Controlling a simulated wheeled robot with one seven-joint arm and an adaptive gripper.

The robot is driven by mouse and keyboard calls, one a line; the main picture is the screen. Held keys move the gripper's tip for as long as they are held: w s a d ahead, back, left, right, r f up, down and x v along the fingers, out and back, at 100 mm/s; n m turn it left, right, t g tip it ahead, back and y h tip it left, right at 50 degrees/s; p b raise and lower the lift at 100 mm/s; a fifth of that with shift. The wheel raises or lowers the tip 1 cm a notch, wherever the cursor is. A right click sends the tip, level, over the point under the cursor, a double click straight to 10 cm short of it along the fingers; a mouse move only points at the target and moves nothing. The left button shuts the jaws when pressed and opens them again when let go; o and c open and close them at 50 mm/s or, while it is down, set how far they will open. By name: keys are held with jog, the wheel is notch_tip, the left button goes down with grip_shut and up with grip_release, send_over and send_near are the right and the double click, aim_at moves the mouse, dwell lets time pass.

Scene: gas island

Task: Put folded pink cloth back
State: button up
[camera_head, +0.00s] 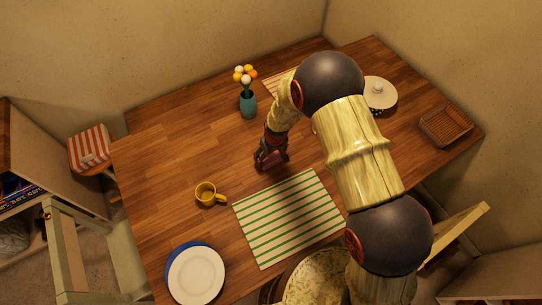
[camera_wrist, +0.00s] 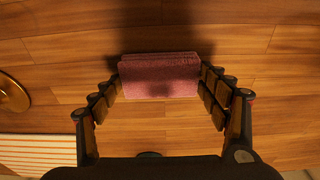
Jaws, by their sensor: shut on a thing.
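The folded pink cloth (camera_wrist: 160,76) is a small dusky-pink block between my gripper's fingers in the wrist view. My gripper (camera_wrist: 160,82) is shut on it, with a finger against each short end. In the head view my gripper (camera_head: 271,158) is over the wooden table, between the teal vase and the green-striped mat. The cloth is hard to make out there against the dark red fingers. A dark shadow lies on the wood behind the cloth in the wrist view. I cannot tell whether the cloth touches the table.
A green-striped mat (camera_head: 289,218), yellow mug (camera_head: 206,193) and stacked plates (camera_head: 195,274) are on the near side. A teal vase with flowers (camera_head: 248,103) stands behind.

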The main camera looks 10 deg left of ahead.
aim_at(273, 161)
jog(key=shift+f, duration=0.25)
jog(key=o, duration=1.2)
jog(key=shift+r, duration=0.1)
notch_tip(273, 161, up, 12)
jog(key=s+d+p, duration=0.1)
jog(key=shift+s, duration=0.25)
jog(key=shift+d+r, duration=0.1)
jog(key=shift+r, duration=0.1)
